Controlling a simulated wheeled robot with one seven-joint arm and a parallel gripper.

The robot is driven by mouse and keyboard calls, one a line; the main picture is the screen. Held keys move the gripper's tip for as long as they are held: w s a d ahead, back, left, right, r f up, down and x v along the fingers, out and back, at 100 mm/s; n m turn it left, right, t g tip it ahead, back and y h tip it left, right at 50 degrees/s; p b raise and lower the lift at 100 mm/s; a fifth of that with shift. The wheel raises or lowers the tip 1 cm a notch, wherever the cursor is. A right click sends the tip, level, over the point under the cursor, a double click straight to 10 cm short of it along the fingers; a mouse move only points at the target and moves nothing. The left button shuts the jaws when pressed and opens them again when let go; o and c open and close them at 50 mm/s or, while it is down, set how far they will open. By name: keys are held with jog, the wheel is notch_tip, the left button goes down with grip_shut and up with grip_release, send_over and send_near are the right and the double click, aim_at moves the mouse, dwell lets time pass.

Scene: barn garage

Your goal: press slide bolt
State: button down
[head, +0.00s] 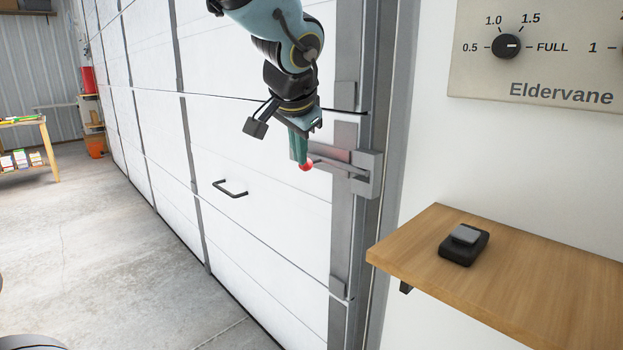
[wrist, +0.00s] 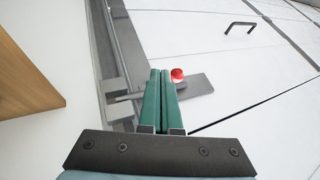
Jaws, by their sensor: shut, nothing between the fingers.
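The slide bolt (head: 335,167) is a grey metal bar and plate on the right edge of the white door, running into a bracket (head: 367,174) on the frame. Its red knob (head: 306,166) sits at the left end of the bar. In the wrist view the red knob (wrist: 177,75) shows just right of the fingertips, with the bolt plate (wrist: 195,86) behind. My gripper (head: 300,160) has green fingers pressed together, with nothing between them. The fingertips (wrist: 161,72) are beside the knob and cover part of the bar. I cannot tell whether they touch it.
A black door handle (head: 230,189) is left of the bolt. A wooden shelf (head: 530,270) with a small black device (head: 464,243) juts out at the right, below a dial panel (head: 540,55). The concrete floor (head: 90,240) at left is open.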

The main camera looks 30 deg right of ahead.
aim_at(312, 164)
jog(key=shift+m+h, duration=0.4)
jog(key=shift+m, duration=0.2)
jog(key=d, duration=0.1)
jog(key=s+d+r, duration=0.1)
jog(key=s+d, duration=0.1)
jog(key=shift+d+r, duration=0.1)
jog(key=shift+r, duration=0.15)
jog(key=shift+w+d+f+p, duration=0.2)
jog(key=shift+w+d+f, duration=0.3)
jog(key=shift+w+f, duration=0.85)
jog(key=shift+w+d+f+p, duration=0.2)
jog(key=shift+w+d+f, duration=0.25)
jog(key=shift+w+f, duration=0.95)
jog(key=shift+w+d+f+p, duration=0.2)
jog(key=shift+w+d+f, duration=0.4)
jog(key=shift+w, duration=1.35)
jog(key=shift+a+f, duration=0.1)
